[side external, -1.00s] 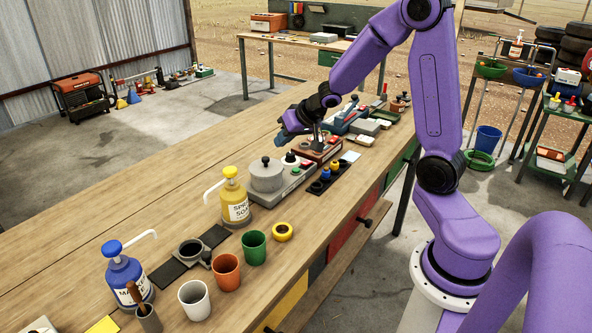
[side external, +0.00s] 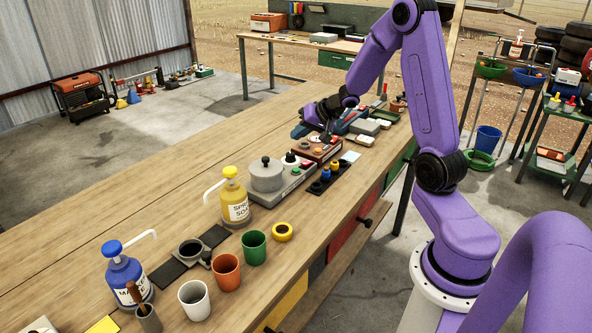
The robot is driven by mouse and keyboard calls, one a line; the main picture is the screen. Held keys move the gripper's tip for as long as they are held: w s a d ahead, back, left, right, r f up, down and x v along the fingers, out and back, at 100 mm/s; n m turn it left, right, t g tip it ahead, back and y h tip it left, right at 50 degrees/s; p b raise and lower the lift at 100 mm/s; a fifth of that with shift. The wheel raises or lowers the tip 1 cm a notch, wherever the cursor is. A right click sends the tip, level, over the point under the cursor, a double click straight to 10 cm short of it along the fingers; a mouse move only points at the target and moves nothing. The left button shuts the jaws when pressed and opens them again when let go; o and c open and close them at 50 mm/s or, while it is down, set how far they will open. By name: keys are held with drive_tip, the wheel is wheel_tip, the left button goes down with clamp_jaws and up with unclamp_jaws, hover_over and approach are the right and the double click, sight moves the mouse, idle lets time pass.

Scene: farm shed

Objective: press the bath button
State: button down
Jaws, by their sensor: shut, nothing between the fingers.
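My gripper (side external: 325,139) is shut and empty. It points down at the red-brown control box (side external: 325,153), and its tips are at or just above the box's top; I cannot tell whether they touch. The box has small light and red parts on top, partly hidden by my gripper. Beside it, nearer the camera, stands a grey unit (side external: 279,194) with a lidded grey pot (side external: 266,175), a black knob and small red and green buttons. No label is readable at this size, so I cannot tell which button is the bath one.
Blue and grey devices (side external: 364,126) stand close behind the box. A black strip with coloured round pieces (side external: 325,182) lies along the near side. A yellow pump bottle (side external: 235,198), several cups and a blue pump bottle (side external: 124,275) stand nearer. The table's left side is clear.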

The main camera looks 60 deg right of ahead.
sight(299, 170)
drive_tip(key=shift+f, duration=4.3)
drive_tip(key=shift+f, duration=0.2)
drive_tip(key=shift+f, duration=0.25)
drive_tip(key=shift+f, duration=0.4)
drive_tip(key=shift+r, duration=0.85)
drive_tip(key=shift+r, duration=2.5)
